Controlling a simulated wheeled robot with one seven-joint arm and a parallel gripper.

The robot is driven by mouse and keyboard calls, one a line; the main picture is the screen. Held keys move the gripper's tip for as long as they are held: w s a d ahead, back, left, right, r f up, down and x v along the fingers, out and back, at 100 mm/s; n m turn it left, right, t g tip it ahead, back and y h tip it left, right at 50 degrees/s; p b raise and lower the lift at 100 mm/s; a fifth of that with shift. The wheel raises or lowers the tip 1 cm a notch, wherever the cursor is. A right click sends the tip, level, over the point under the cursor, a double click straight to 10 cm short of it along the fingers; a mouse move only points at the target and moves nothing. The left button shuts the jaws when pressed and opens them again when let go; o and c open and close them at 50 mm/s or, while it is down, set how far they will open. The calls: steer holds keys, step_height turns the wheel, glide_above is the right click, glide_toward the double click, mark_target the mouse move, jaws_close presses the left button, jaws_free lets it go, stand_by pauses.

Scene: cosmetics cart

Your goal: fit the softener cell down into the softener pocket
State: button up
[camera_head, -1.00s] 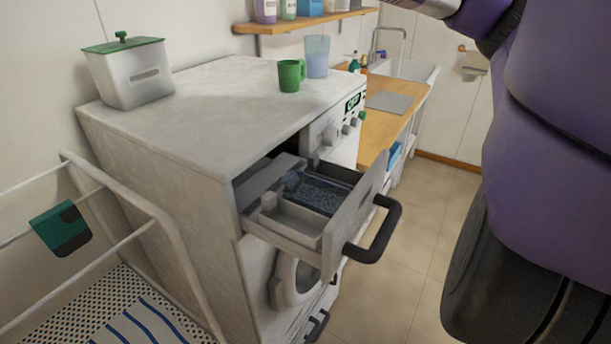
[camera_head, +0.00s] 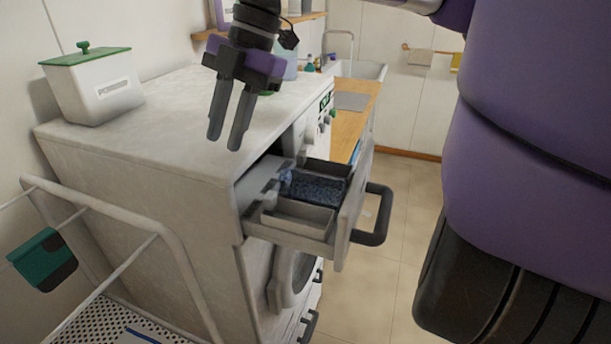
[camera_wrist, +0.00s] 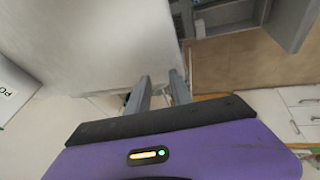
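The detergent drawer (camera_head: 345,225) is pulled out of the white washing machine (camera_head: 150,140). Its near compartment (camera_head: 298,212) is a pale grey pocket that looks empty; I cannot tell for certain that it is the softener pocket. The compartment behind it holds dark blue speckled material (camera_head: 318,187). I cannot single out the softener cell in either view. My gripper (camera_head: 224,142) points down above the machine top, left of the drawer. Its fingers are apart with nothing between them. The wrist view shows the fingers (camera_wrist: 160,76) apart too, with part of the drawer (camera_wrist: 228,18) beyond.
A white box with green lid (camera_head: 92,85) stands on the machine top at the left. A green mug is mostly hidden behind my gripper. A drying rack (camera_head: 120,195) with a teal and black item (camera_head: 42,258) stands at the lower left. Open floor (camera_head: 385,290) lies right of the machine.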

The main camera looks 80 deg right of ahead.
mark_target(288, 172)
steer(key=s+d+g+h, duration=0.1)
steer(key=s+d, duration=0.1)
steer(key=s+d+f+g+h, duration=0.1)
steer(key=s, duration=0.1)
steer(key=s+d+f+g, duration=0.1)
steer(key=s+d, duration=0.1)
steer(key=s, duration=0.1)
steer(key=shift+s+d+n+g+h, duration=0.1)
steer(key=shift+d+n+g+h, duration=0.2)
steer(key=shift+h, duration=0.1)
steer(key=shift+s+f, duration=0.1)
steer(key=shift+s, duration=0.15)
steer(key=shift+s+d+f+p, duration=0.15)
steer(key=shift+f+p, duration=0.45)
steer(key=shift+f, duration=1.35)
steer(key=shift+s+d+f+p, duration=0.15)
steer(key=shift+f+p, duration=0.4)
steer(key=shift+f, duration=1.35)
steer(key=shift+w, duration=0.1)
jaws_close()
